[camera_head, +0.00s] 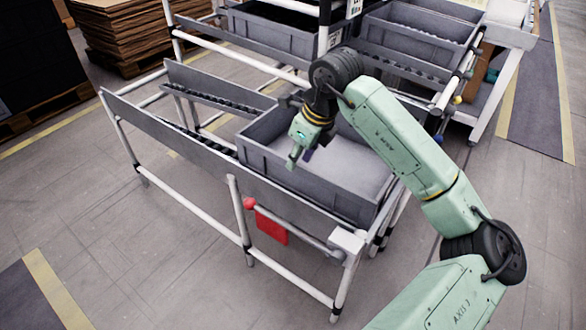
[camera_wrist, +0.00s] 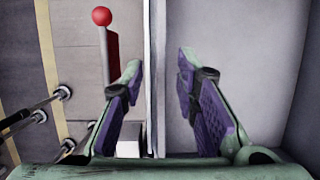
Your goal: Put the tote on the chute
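A grey, open-topped tote (camera_head: 275,176) sits in the right part of the near sloped roller rack (camera_head: 150,124), which may be the chute. The tote looks empty, with a bare light floor. My gripper (camera_head: 299,158) is at the tote's near side wall in the head view. In the wrist view my gripper (camera_wrist: 158,66) is open, one finger on each side of the tote's wall edge (camera_wrist: 151,45). The right finger is over the tote's inside. I cannot tell how far below the fingertips the rim is.
A red panel (camera_head: 271,228) and red ball knob (camera_head: 249,203) are on the rack's near side, close to the left finger. More grey totes (camera_head: 272,38) stand on a rack behind. The near rack's left roller lane (camera_head: 205,143) is free. Stacked cardboard (camera_head: 120,35) is at back left.

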